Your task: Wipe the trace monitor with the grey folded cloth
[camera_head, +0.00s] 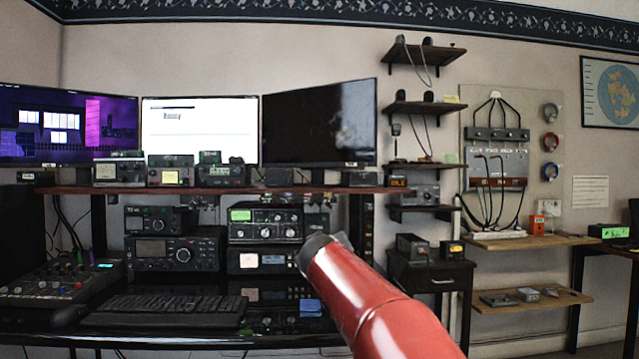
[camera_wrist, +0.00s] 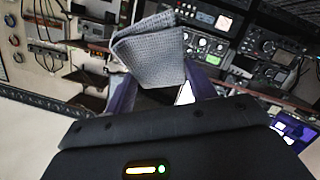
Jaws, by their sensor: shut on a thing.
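The grey folded cloth (camera_wrist: 150,50) is held between the fingers of my gripper (camera_wrist: 160,88), which is shut on it. The cloth sticks out past the fingertips and hangs clear of any surface. In the head view my red arm reaches up from the bottom, its dark end (camera_head: 318,246) in front of the desk's radios; the fingers and cloth are not clearly seen there. Three monitors stand on the upper shelf. The right monitor (camera_head: 310,125) is dark with pale smudges on its right half. The middle monitor (camera_head: 200,128) is white, and the left monitor (camera_head: 60,125) is purple.
Small boxes line the shelf edge (camera_head: 270,190) below the monitors. Radios (camera_head: 265,222), a keyboard (camera_head: 165,308) and a mixer (camera_head: 65,280) fill the desk. Wall shelves (camera_head: 425,107) stand right of the dark monitor. The space before that screen looks clear.

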